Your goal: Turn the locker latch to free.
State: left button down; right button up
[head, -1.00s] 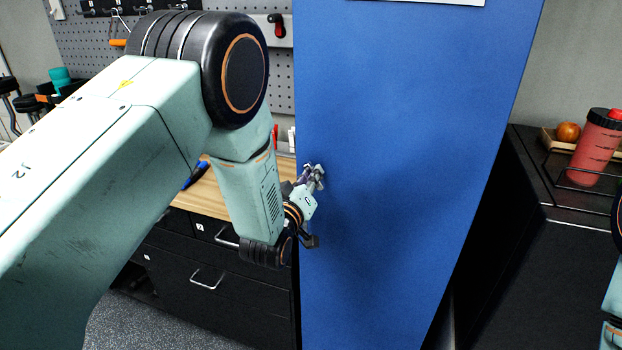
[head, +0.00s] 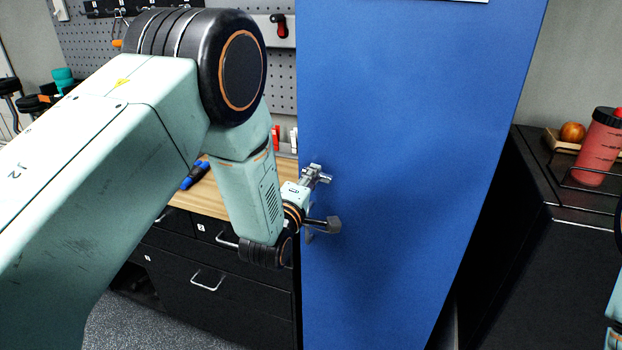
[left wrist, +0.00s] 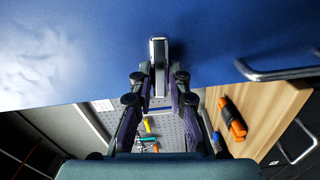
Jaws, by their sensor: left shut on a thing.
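The blue locker door (head: 400,150) stands upright in the middle of the head view. A small silver latch (head: 316,170) is near its left edge. In the left wrist view the latch (left wrist: 158,52) is a narrow metal bar on the blue face, between my fingertips. My left gripper (left wrist: 158,82) is shut on the latch. In the head view my left gripper (head: 309,180) reaches it from the left, and the wrist partly hides the fingers. My right gripper is not in view; only a piece of that arm shows at the right edge.
A metal bar handle (left wrist: 280,73) is on the door near the latch. Left of the door is a wooden worktop (head: 205,192) with black drawers below and a pegboard (head: 283,75) behind. On the right, a red bottle (head: 598,148) stands on a dark cabinet.

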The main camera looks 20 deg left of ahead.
pick_arm(q)
jog(key=shift+f+n, duration=0.1)
jog(key=shift+n, duration=0.8)
jog(key=c, duration=1.3)
grip_release()
jog(key=shift+d, duration=0.1)
jog(key=shift+s, duration=0.1)
jog(key=s, duration=1.1)
jog(key=shift+s+a, duration=0.25)
jog(key=shift+s, duration=0.15)
